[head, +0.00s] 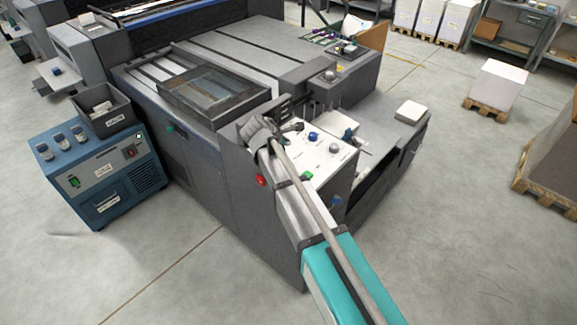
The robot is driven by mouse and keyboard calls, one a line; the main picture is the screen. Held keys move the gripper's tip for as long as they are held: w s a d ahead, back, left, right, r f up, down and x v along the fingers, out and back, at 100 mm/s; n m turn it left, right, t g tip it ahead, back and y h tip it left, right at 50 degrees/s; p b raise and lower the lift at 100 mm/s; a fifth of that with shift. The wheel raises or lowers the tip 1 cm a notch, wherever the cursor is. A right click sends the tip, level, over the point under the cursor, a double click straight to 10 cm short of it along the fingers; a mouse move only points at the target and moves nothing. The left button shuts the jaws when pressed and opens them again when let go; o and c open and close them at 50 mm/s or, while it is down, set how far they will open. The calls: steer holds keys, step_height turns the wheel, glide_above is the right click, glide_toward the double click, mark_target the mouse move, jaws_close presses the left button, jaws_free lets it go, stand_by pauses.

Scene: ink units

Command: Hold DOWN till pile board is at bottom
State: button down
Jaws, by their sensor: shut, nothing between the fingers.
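My gripper (292,127) is shut and empty at the end of my arm, by the far left edge of the sloped white control panel (322,158). The panel carries a blue knob (313,136), a grey knob (334,149) and a green button (307,176). My arm crosses in front of the panel's left part and hides some of it. I cannot read the labels, so I cannot tell which control is DOWN. I cannot tell whether the fingertips touch anything. The pile board cannot be made out clearly; a low dark bay (372,178) lies right of the panel.
The large grey press (215,165) fills the middle. A red button (261,181) is on its side. A blue cabinet (100,175) with a grey bin (103,108) stands left. Paper on a pallet (483,108) stands right. Floor in front and right is open.

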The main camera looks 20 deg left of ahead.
steer(key=shift+f+b, duration=2.85)
steer(key=shift+f, duration=0.35)
steer(key=shift+f, duration=0.1)
steer(key=shift+f+b, duration=0.3)
steer(key=shift+b, duration=0.1)
steer(key=shift+f+b, duration=0.45)
steer(key=shift+r, duration=0.15)
stand_by(1.9)
steer(key=shift+w+r+p, duration=0.1)
steer(key=shift+r+p, duration=0.65)
steer(key=shift+p, duration=0.15)
steer(key=shift+r, duration=0.1)
steer(key=shift+r+p, duration=2.4)
steer(key=shift+p, duration=0.1)
